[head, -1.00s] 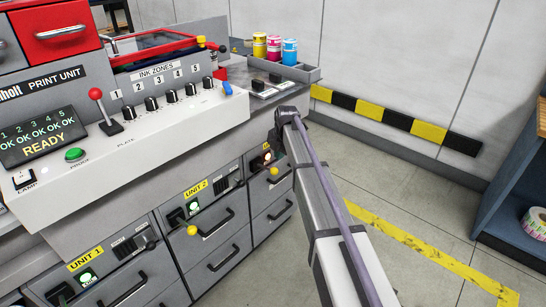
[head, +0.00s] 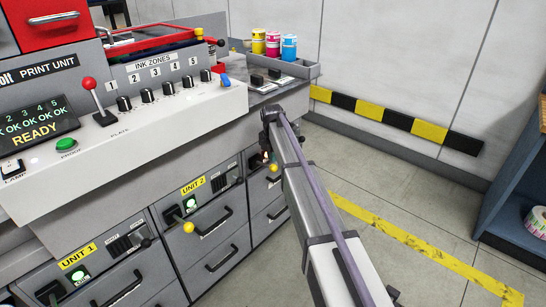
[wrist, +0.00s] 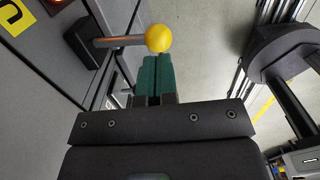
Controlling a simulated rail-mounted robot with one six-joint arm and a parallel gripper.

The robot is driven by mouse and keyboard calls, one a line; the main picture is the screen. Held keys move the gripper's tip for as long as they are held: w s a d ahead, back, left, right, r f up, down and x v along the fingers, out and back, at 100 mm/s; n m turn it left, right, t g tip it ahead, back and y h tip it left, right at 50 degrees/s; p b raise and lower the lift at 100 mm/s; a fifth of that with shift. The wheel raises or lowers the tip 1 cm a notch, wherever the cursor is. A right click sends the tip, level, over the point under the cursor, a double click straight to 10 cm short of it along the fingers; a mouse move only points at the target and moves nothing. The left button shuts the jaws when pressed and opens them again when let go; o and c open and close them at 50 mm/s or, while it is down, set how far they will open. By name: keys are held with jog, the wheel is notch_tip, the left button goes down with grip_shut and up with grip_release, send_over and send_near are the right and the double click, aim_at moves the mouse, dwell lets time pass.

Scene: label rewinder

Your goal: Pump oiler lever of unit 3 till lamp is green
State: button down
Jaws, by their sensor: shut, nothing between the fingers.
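The unit 3 oiler lever ends in a yellow ball knob (wrist: 158,38); its metal rod runs left to a dark pivot block on the cabinet front. The same knob (head: 274,168) shows low beside my arm in the head view. My gripper (wrist: 155,62) has its teal fingers together and empty, with their tips close to the knob; I cannot tell whether they touch it. An orange glow from the unit 3 lamp (wrist: 57,2) shows at the top edge of the wrist view. In the head view my arm hides most of the unit 3 panel and the gripper itself.
Unit 2 (head: 195,185) and unit 1 (head: 78,256) stand to the left, with green lamps and their own levers. The white console ledge (head: 140,130) juts out above. Ink pots (head: 273,45) stand in a tray at the back.

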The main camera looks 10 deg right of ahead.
aim_at(266, 166)
notch_tip(266, 166, down, 3)
jog(key=shift+r+b, duration=0.15)
jog(key=shift+b, duration=0.5)
jog(key=shift+r, duration=0.1)
jog(key=f+t+b, duration=0.1)
jog(key=s+f+t+y+b, duration=0.1)
jog(key=f+b, duration=0.1)
jog(key=d+f+t+y+b, duration=0.1)
jog(key=b, duration=0.1)
jog(key=shift+s+f, duration=0.15)
jog(key=shift+f, duration=0.1)
